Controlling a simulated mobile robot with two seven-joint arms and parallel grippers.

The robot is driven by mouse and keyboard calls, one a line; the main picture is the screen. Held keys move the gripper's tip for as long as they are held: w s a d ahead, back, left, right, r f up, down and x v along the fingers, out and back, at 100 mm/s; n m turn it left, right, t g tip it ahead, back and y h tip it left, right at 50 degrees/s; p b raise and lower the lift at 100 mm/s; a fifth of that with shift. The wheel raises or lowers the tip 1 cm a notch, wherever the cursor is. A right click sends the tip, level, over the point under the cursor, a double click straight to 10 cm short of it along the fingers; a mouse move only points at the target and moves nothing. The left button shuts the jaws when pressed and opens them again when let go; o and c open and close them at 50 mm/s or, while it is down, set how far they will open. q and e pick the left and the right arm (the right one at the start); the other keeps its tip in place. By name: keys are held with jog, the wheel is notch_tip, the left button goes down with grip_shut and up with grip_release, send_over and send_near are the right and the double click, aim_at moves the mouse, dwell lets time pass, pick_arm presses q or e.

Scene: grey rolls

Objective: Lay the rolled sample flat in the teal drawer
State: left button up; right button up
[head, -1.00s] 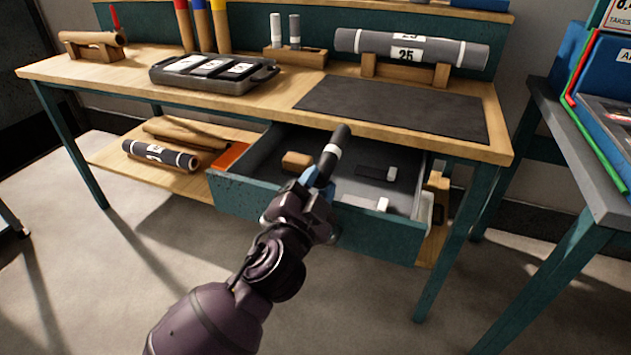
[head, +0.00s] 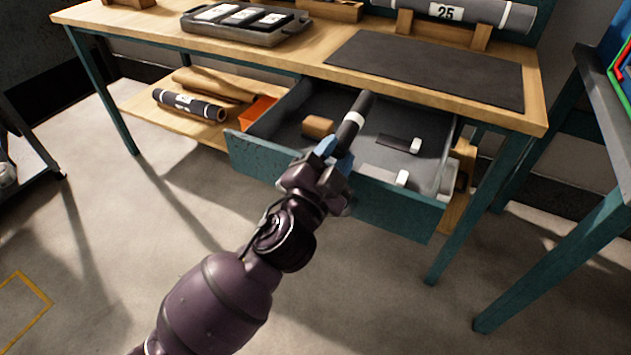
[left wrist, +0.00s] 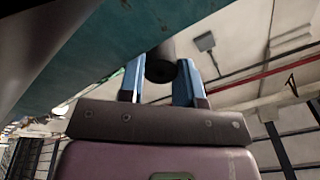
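The rolled sample (head: 355,118) is a slim dark grey roll with a white band. My left gripper (head: 331,152) is shut on its lower end and holds it tilted, its upper end pointing up and to the right. The teal drawer (head: 390,213) is pulled out under the workbench, and the gripper is above its front edge. In the left wrist view the roll's round end (left wrist: 160,70) shows between the blue fingers. The lower part of the roll is hidden by the gripper in the head view. My right gripper is out of view.
In the drawer are a tan block (head: 318,127), a dark piece with a white end (head: 400,143) and a light piece (head: 385,175). The bench's dark mat (head: 430,70) is bare. Rolls (head: 190,105) lie on the lower shelf. A grey-topped table (head: 610,130) stands at right.

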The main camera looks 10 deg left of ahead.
pick_arm(q)
jog(key=shift+o, duration=0.9)
jog(key=s+a+f+p, duration=0.1)
jog(key=s+a+f, duration=0.1)
jog(key=s+f, duration=0.2)
jog(key=shift+s+g, duration=0.3)
jog(key=shift+s, duration=0.6)
jog(key=shift+s+a+r+p, duration=0.1)
jog(key=shift+s+r+p, duration=0.1)
jog(key=shift+r, duration=0.25)
jog(key=shift+s+a+r+p, duration=0.1)
jog(key=shift+r+p, duration=0.05)
jog(key=shift+r, duration=0.25)
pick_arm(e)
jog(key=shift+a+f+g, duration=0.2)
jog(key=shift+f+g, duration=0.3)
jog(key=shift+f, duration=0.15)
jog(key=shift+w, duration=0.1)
pick_arm(q)
jog(key=shift+w+r, duration=0.1)
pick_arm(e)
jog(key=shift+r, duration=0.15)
